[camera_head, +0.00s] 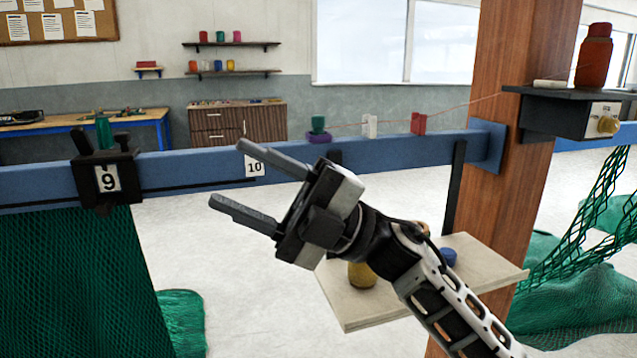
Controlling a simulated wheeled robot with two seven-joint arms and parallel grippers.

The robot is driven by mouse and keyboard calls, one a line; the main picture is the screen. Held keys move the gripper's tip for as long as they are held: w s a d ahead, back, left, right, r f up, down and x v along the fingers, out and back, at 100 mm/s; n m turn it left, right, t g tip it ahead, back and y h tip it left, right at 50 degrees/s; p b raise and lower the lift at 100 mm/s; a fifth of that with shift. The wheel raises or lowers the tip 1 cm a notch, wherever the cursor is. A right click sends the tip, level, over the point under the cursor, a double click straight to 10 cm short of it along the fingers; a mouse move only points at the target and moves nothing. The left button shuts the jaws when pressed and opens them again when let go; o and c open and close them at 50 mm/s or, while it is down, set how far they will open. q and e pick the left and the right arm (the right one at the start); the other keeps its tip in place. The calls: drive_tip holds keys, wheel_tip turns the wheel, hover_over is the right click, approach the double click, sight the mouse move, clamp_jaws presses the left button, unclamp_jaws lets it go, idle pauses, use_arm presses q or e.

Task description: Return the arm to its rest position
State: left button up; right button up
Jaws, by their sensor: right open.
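My right gripper (245,180) comes in from the lower right, its two fingers spread apart and pointing to the upper left. Nothing is between the fingers. They are in front of the blue beam (200,168), near the label 10 (254,166); I cannot tell the exact gap. My right arm (440,300) hides part of a light wooden shelf (490,268) behind it. My left gripper does not show.
A black block labelled 9 (107,178) sits on the beam at left, above a green net (75,280). A yellow item (361,275) and a blue item (447,257) are on the wooden shelf.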

drive_tip(key=w+d+f+m+t+h, duration=0.1)
drive_tip(key=d+f+m+t+h, duration=0.3)
drive_tip(key=f+m+t, duration=0.3)
drive_tip(key=w+d+f+m+t+h, duration=0.2)
drive_tip(key=d+f+m+t+h, duration=0.2)
drive_tip(key=f+m+t, duration=0.4)
drive_tip(key=w+d+f+m+t+h, duration=0.2)
drive_tip(key=d+f+m+t+h, duration=0.2)
drive_tip(key=f+m+t, duration=0.4)
drive_tip(key=shift+d+f+m+h, duration=0.1)
drive_tip(key=shift+m+h, duration=0.1)
drive_tip(key=shift+m, duration=0.75)
drive_tip(key=shift+a+f+m+h, duration=0.1)
drive_tip(key=shift+f+m+h, duration=0.1)
drive_tip(key=shift+m, duration=0.7)
drive_tip(key=shift+d+f+m+h, duration=0.1)
drive_tip(key=shift+m+h, duration=0.1)
drive_tip(key=shift+m, duration=0.75)
drive_tip(key=s+d+f+m+g+h, duration=0.3)
drive_tip(key=s+d+f+g, duration=0.1)
drive_tip(key=s+f, duration=0.5)
drive_tip(key=s+d+f+m+g+h, duration=0.3)
drive_tip(key=s+f, duration=0.6)
drive_tip(key=f, duration=0.5)
drive_tip(key=shift+d+f+m+g+h, duration=0.3)
drive_tip(key=shift+d+g+h, duration=0.4)
drive_tip(key=shift+d, duration=0.35)
drive_tip(key=shift+d, duration=0.1)
